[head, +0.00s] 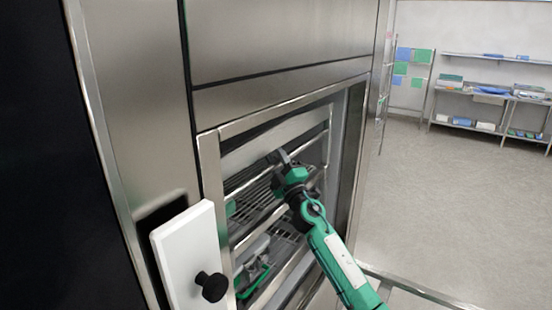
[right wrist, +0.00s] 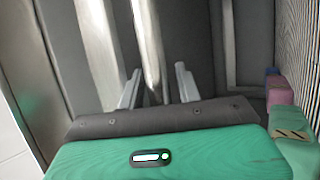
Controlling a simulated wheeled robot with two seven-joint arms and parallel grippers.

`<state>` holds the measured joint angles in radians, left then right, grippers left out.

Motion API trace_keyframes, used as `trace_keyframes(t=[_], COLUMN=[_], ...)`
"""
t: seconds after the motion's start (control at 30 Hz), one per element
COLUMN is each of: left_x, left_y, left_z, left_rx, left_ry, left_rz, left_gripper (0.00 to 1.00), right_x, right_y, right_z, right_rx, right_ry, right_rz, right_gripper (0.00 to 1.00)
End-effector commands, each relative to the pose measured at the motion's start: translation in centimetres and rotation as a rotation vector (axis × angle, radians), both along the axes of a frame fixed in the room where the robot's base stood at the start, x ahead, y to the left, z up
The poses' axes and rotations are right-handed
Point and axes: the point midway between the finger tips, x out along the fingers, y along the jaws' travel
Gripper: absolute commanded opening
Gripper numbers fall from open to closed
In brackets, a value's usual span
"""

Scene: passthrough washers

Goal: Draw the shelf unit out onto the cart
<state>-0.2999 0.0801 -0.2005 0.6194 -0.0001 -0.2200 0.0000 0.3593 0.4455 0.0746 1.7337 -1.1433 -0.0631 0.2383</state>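The shelf unit (head: 208,165), a steel frame with wire shelves, stands inside the washer's opening. Items lie on its shelves, including a green-edged one low down. My right gripper (head: 279,157) reaches in from the lower right to the unit's upper front bars. In the right wrist view my right gripper (right wrist: 158,88) has its two fingers apart, with a bright metal bar of the shelf unit (right wrist: 145,40) running between them. Whether they touch the bar cannot be told. A metal rail, possibly the cart (head: 420,292), shows at the lower right. My left gripper is not in view.
The steel washer front (head: 270,45) surrounds the opening. A white panel (head: 180,245) with a black knob (head: 211,287) stands at the opening's lower left. Steel shelving (head: 485,88) with boxes is along the far wall. The floor (head: 440,190) at right is clear.

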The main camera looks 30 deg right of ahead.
Motion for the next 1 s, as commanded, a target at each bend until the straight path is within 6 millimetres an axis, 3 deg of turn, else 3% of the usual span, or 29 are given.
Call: trace_keyframes(t=[0.03, 0.17, 1.0], left_x=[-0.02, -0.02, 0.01], left_y=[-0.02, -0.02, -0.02], left_z=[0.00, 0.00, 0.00], left_rx=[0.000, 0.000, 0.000], left_ry=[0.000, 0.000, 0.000], left_rz=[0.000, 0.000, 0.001], left_gripper=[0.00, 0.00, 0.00], right_x=[-0.01, -0.02, -0.01], right_y=[0.00, 0.00, 0.02], right_z=[-0.01, -0.01, -0.08], right_rx=[0.000, 0.000, 0.000], right_ry=[0.000, 0.000, 0.001], right_rz=[0.000, 0.000, 0.000], right_gripper=[0.24, 0.00, 0.00])
